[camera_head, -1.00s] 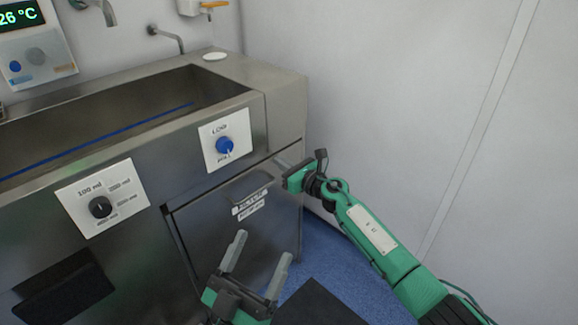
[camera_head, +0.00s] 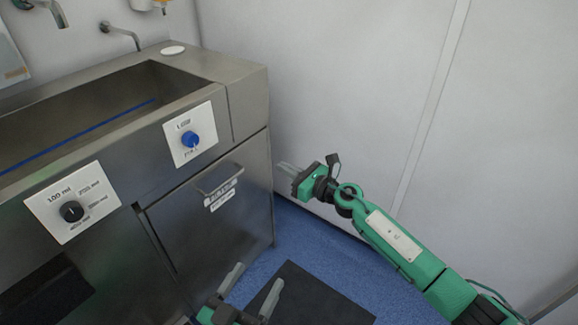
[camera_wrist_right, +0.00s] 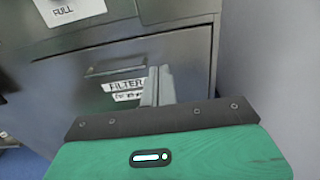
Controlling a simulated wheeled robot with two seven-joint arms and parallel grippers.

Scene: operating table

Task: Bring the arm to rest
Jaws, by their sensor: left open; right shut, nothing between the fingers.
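My right arm comes in from the lower right in the head view. Its gripper (camera_head: 287,168) is shut and empty, in free space to the right of the steel cabinet (camera_head: 257,190), apart from it. In the right wrist view its two fingers (camera_wrist_right: 158,86) lie together in front of the cabinet's labelled drawer front. My left gripper (camera_head: 252,283) is at the bottom of the head view, open and empty, with its fingers pointing up over the floor. The rest of the left arm is out of view.
The steel sink unit has a blue knob (camera_head: 190,139), a black knob (camera_head: 71,211) and a drawer handle (camera_head: 218,180). A dark mat (camera_head: 318,297) lies on the blue floor (camera_head: 292,232). A white wall (camera_head: 345,80) stands behind and to the right.

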